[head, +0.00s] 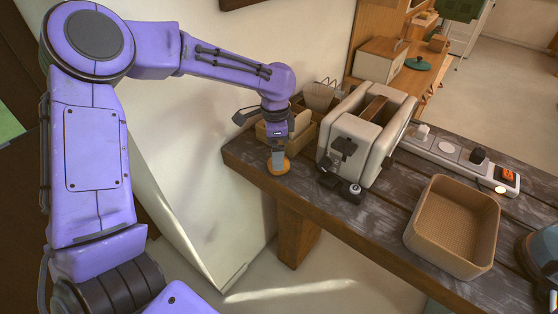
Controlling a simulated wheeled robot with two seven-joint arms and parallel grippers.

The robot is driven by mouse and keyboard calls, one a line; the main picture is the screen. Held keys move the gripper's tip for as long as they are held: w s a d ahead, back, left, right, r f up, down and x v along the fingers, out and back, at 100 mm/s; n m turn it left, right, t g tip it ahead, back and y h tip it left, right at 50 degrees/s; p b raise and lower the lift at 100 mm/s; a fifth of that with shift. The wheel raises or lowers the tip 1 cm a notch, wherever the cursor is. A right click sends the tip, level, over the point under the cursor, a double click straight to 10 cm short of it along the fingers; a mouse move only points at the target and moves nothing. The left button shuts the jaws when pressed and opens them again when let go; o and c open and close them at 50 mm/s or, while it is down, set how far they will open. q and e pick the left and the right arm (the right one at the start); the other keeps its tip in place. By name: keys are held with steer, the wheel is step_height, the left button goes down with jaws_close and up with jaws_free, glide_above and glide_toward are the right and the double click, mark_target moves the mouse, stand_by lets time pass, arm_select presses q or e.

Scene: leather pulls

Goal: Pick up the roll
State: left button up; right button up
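A small round orange-brown roll (279,167) lies near the left end of the dark wooden table (330,208). My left gripper (278,158) points down from above, with its fingertips at the roll and partly covering it. The fingers are seen edge-on, so I cannot tell whether they are open or shut on the roll. The roll appears to be at table height. My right gripper is not in view.
A cream toaster (362,140) with a brown slice in it stands right of the roll. A wooden box (308,126) is behind the gripper. A tan basket (453,226), a power strip (456,157) and a blue object (541,252) are further right. Bare tabletop lies before the toaster.

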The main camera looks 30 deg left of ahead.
arm_select(q)
steer(key=shift+s+d+f+p, duration=0.1)
steer(key=shift+d+f+p, duration=0.05)
steer(key=shift+f+p, duration=0.7)
steer(key=f, duration=0.1)
steer(key=w+f, duration=0.1)
steer(key=f, duration=0.1)
steer(key=shift+w+d+f, duration=0.1)
steer(key=shift+w+f, duration=0.1)
steer(key=shift+f, duration=0.1)
steer(key=shift+w+f, duration=0.1)
steer(key=shift+f, duration=0.25)
steer(key=shift+s+r, duration=0.1)
steer(key=shift+s, duration=0.2)
steer(key=shift+s+r, duration=0.1)
steer(key=shift+s, duration=0.05)
steer(key=c, duration=0.9)
